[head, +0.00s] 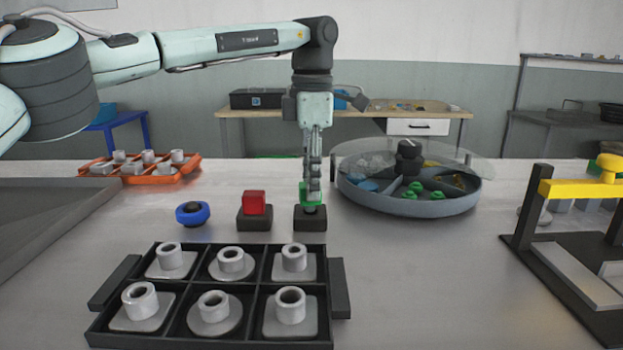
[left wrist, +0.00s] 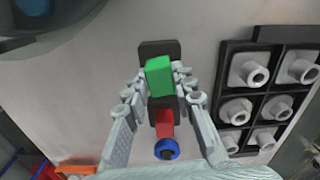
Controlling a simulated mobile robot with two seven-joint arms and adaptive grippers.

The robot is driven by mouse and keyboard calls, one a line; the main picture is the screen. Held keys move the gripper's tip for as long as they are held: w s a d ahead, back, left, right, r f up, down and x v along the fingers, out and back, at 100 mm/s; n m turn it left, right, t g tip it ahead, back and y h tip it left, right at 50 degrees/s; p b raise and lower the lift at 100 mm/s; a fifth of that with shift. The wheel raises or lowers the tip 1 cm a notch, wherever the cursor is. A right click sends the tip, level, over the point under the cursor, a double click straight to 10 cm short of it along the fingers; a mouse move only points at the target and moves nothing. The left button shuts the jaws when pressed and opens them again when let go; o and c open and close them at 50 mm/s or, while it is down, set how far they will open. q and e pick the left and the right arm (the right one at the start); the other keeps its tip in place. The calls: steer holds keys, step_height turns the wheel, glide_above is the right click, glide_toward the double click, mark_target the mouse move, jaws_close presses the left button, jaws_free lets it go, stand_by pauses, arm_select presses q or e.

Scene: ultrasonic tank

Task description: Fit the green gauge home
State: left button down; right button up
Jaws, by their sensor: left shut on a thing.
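The green gauge (head: 303,193) is between the fingers of my left gripper (head: 313,190), which points straight down and is shut on it. A black block (head: 310,222) is directly beneath; the fingers hide whether the gauge is seated in it or just above. In the left wrist view, the green gauge (left wrist: 159,78) shows between the two fingers (left wrist: 160,92), with the black block (left wrist: 160,48) behind it. To its left in the head view, a red gauge (head: 255,203) stands in a similar black block (head: 254,222). My right gripper is out of view.
A black tray (head: 210,252) of grey collared parts lies in front. A blue ring (head: 193,213) is at left. A round divided tank (head: 408,203) with a clear cover stands close right. An orange rack (head: 140,178) and a yellow-barred frame (head: 580,189) flank the table.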

arm_select(q)
steer(key=shift+f, duration=0.9)
stand_by(2.5)
steer(key=c, duration=1.2)
jaws_free()
step_height(320, 180, up, 12)
steer(key=shift+r, duration=0.1)
